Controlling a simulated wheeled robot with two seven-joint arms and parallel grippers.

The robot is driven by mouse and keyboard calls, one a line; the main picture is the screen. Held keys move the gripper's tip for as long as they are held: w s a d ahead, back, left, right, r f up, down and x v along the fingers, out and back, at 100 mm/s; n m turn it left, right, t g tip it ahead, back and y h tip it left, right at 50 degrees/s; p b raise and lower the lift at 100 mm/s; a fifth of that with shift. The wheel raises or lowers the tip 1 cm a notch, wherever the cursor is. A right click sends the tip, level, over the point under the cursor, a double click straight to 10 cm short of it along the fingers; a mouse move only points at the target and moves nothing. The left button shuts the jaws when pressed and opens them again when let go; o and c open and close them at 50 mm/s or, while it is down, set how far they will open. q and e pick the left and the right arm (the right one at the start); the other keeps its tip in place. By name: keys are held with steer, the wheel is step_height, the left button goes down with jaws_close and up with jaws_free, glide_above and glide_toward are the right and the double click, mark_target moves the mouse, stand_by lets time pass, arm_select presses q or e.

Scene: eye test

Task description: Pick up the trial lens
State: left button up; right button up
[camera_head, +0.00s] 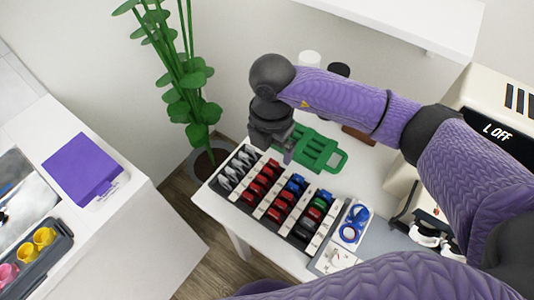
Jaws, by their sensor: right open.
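Trial lenses (278,212) stand in slanted rows in a white-edged rack (300,240) on the white table. The rows show silver, red, blue, green and black pieces; I cannot tell which single one is meant. My right gripper (275,152) points down at the rack's far end, above or beside the silver and red rows. It is open, and I see nothing held in it. Its fingertips are small and dark, and I cannot tell whether they touch anything. My left gripper is out of view.
A green tray-like item (318,150) lies behind the rack. Blue rings (354,222) lie in a pale tray to its right. A potted plant (183,85) stands behind left. A purple box (80,168) lies on the left counter.

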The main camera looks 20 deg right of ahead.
mark_target(267, 169)
steer(key=f+b, duration=0.1)
steer(key=f, duration=0.2)
steer(key=f+b, duration=0.1)
steer(key=f, duration=0.2)
steer(key=f+b, duration=0.1)
steer(key=f, duration=0.2)
steer(key=shift+a+f, duration=0.2)
steer(key=shift+a, duration=0.15)
steer(key=shift+c, duration=0.5)
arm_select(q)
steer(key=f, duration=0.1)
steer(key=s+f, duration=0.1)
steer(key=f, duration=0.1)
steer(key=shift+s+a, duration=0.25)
arm_select(e)
jaws_close()
